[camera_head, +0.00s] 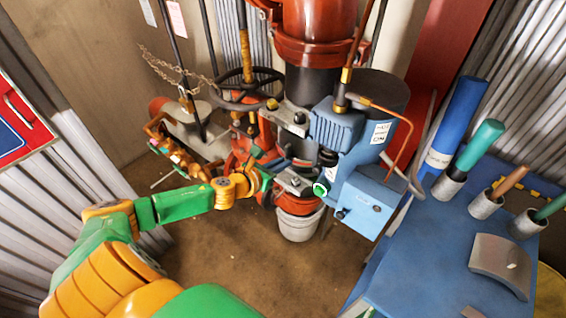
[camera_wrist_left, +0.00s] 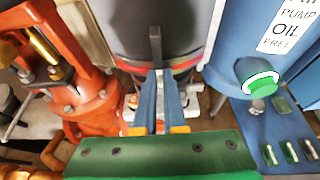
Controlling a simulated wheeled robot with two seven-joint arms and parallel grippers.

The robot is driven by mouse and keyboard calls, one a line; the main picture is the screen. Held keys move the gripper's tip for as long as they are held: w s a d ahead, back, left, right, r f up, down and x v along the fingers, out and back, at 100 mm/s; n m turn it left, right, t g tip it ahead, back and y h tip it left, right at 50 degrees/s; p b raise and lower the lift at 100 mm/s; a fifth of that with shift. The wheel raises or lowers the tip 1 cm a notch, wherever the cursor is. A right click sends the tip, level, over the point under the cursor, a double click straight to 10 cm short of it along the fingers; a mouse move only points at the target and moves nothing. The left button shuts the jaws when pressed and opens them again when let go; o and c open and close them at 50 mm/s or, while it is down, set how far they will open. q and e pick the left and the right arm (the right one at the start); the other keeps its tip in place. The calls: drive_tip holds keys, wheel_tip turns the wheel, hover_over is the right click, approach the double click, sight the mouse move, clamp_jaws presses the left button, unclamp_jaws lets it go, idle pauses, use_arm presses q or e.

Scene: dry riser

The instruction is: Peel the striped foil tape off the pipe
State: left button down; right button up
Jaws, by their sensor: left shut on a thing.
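The vertical pipe (camera_head: 312,84) is dark between red flanged parts in the head view. In the left wrist view the dark pipe (camera_wrist_left: 190,30) fills the top middle. A thin band with a red stripe (camera_wrist_left: 187,67), perhaps the striped foil tape, curves around its lower part. My left gripper (camera_head: 284,163) reaches in from the left, low beside the pipe. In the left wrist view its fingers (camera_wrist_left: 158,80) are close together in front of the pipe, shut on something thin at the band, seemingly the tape. The fingers hide that spot. My right gripper is not in view.
A blue pump unit (camera_head: 350,145) with a copper tube stands right of the pipe. A black handwheel (camera_head: 243,88) and red valve are at its left. A bucket (camera_head: 299,226) stands below. A blue bench (camera_head: 440,255) with colored rolls in cups is at right.

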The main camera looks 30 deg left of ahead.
use_arm(q)
drive_tip(key=shift+s+f, duration=0.2)
drive_tip(key=s, duration=0.8)
drive_tip(key=shift+s+a+r, duration=0.15)
drive_tip(key=shift+s+a, duration=0.25)
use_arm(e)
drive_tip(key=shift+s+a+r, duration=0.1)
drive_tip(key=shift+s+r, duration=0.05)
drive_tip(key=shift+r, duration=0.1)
